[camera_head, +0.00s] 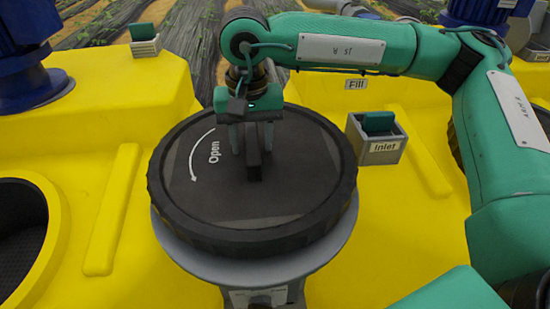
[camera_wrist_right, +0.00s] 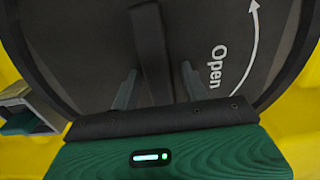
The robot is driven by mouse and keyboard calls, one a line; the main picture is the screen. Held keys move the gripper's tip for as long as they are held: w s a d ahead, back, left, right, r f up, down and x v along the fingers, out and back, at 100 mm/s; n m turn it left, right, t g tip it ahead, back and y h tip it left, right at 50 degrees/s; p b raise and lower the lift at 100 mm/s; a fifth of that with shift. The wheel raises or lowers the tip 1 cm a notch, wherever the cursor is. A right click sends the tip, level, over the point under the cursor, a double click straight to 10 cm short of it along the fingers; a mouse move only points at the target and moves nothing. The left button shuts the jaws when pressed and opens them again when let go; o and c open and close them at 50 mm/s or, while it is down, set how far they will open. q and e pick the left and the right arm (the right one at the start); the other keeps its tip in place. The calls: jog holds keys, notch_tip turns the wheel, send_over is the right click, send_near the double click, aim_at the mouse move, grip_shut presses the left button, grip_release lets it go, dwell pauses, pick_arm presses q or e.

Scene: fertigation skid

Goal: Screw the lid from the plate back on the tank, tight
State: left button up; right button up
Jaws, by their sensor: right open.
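The lid (camera_head: 300,200) is a wide black disc with a ribbed rim, a white "Open" arrow and a raised bar (camera_head: 254,165) across its middle. It lies flat on the round grey plate (camera_head: 265,268) in front of me. My right gripper (camera_head: 251,140) points down over the lid, open, with its fingers on either side of the bar. The right wrist view shows the bar (camera_wrist_right: 152,50) between the two fingers, with gaps beside it. The yellow tank (camera_head: 125,180) has a dark round opening (camera_head: 22,225) at the left edge, partly cut off. My left gripper is not in view.
A grey box labelled "Inlet" (camera_head: 378,150) with a green flap stands just right of the lid. A similar small box (camera_head: 144,42) is at the back left. Blue motor-like units (camera_head: 30,50) stand on the yellow body. Another dark opening shows partly behind my right arm.

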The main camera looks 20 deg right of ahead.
jog(key=c, duration=1)
jog(key=shift+r+p, duration=0.3)
jog(key=shift+r, duration=0.25)
jog(key=shift+r+p, duration=0.7)
jog(key=shift+r, duration=1.3)
